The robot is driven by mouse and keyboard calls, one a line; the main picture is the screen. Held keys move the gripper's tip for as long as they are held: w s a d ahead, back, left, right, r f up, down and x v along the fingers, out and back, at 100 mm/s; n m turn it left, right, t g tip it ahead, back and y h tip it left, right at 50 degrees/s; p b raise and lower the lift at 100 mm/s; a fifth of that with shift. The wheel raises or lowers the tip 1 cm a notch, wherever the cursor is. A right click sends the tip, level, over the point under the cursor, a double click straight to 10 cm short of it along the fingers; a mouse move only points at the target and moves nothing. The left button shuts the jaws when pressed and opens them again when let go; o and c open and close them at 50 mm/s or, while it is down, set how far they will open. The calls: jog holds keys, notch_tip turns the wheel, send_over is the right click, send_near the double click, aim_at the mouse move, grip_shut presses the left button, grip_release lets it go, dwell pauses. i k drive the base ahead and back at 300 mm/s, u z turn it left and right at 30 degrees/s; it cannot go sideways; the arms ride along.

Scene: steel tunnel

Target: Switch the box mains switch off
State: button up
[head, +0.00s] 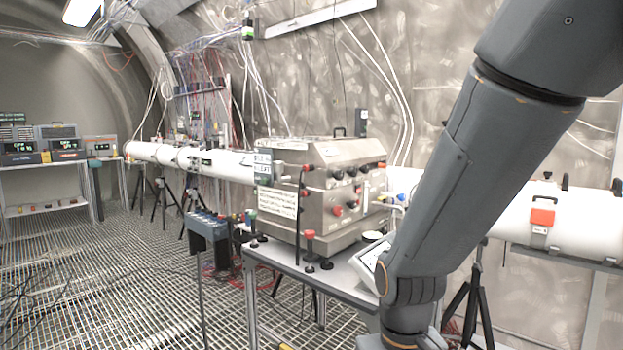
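A steel box (335,190) stands on a grey table right of the middle in the head view. Its front carries several red and black knobs, and its left side bears white printed labels (277,201). Which of these controls is the mains switch, and its position, I cannot tell at this size. A red-topped post (308,240) stands by the box's lower front corner. My arm crosses the right side of the view in front of the table's right end. My gripper is out of view.
The grey table (335,277) has a tilted white panel (368,266) near my arm. A white pipe (222,162) runs behind the box on tripods. A shelf with instruments (62,143) stands at the far left. Cables lie on the grated floor (120,280), which is otherwise open at left.

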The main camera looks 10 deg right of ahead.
aim_at(337, 212)
jog(key=k, duration=0.65)
jog(key=z, duration=0.7)
jog(key=i, duration=1.4)
jog(key=u, duration=0.35)
